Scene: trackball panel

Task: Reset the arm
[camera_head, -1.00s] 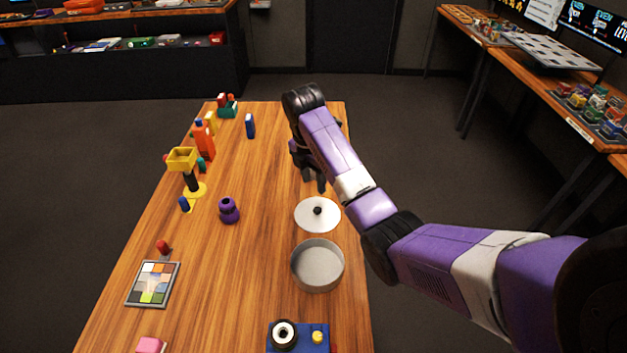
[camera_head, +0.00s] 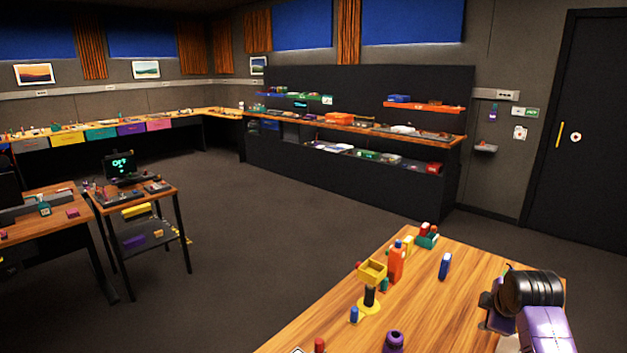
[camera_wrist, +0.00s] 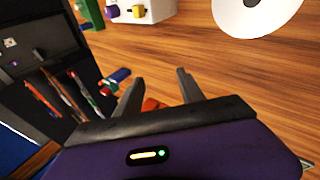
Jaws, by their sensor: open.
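My arm's wrist shows at the lower right of the head view, above the wooden table (camera_head: 458,288). My gripper shows clearly in the wrist view (camera_wrist: 157,84), with its two dark fingers spread apart and nothing held between them. In the head view its fingers are mostly hidden or cut off. The wrist view shows table wood beyond the fingers and part of a white disc (camera_wrist: 235,22) at the top right. No trackball panel can be made out in the head view.
An orange bottle-shaped object (camera_head: 396,264), a yellow-topped stand (camera_head: 371,274), a blue block (camera_head: 445,266) and a purple knobbed object (camera_head: 394,342) stand on the table. Dark shelves (camera_head: 350,182) line the far wall. A small side table (camera_head: 165,196) stands left; open floor lies between.

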